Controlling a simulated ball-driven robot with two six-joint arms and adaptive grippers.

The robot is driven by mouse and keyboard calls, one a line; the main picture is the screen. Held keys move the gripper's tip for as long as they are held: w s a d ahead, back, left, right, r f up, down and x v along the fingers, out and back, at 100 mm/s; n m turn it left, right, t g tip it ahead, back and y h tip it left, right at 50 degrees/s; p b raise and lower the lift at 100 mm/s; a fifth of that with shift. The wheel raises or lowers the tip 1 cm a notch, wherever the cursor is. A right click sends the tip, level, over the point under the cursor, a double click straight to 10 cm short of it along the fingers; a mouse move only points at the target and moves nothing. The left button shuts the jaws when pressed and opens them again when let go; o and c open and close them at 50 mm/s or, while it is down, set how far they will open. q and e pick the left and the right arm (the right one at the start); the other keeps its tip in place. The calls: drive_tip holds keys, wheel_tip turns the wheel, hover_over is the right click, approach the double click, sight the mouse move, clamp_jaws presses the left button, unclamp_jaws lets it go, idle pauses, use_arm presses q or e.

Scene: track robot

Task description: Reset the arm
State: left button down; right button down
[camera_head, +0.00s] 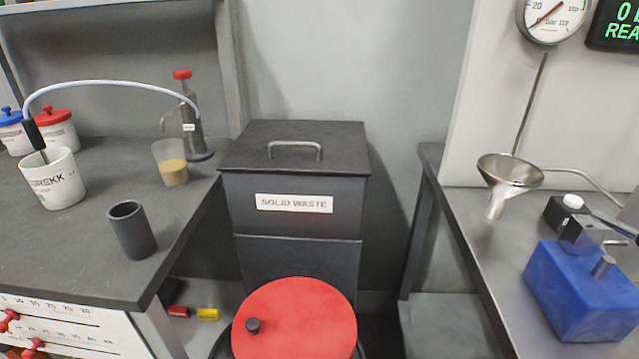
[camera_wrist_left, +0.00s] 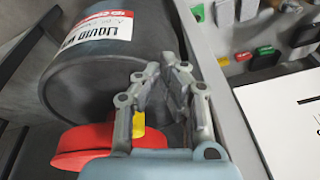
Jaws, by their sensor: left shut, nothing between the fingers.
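My left gripper (camera_wrist_left: 165,70) shows in the left wrist view, with its grey fingers shut and nothing held between them. It is in front of a dark round container (camera_wrist_left: 85,80) with a partly readable liquid label. A red round part (camera_wrist_left: 85,145) lies at the lower left of the fingers. I cannot tell whether the gripper touches either one. Neither gripper shows in the head view, and my right gripper is in no view.
In the head view, a solid waste bin (camera_head: 296,175) stands between two benches, behind a red round lid (camera_head: 295,325). The left bench holds a white mug (camera_head: 55,185), a dark cup (camera_head: 132,230) and a beaker (camera_head: 170,165). A funnel (camera_head: 510,172) and blue block (camera_head: 580,295) are right.

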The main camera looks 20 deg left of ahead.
use_arm(q)
drive_tip(key=s+a+f+g+b, duration=0.1)
drive_tip(key=s+f+b, duration=0.1)
drive_tip(key=s+f, duration=1.8)
drive_tip(key=shift+a+f, duration=0.2)
drive_tip(key=shift+f, duration=0.75)
drive_tip(key=shift+g, duration=0.3)
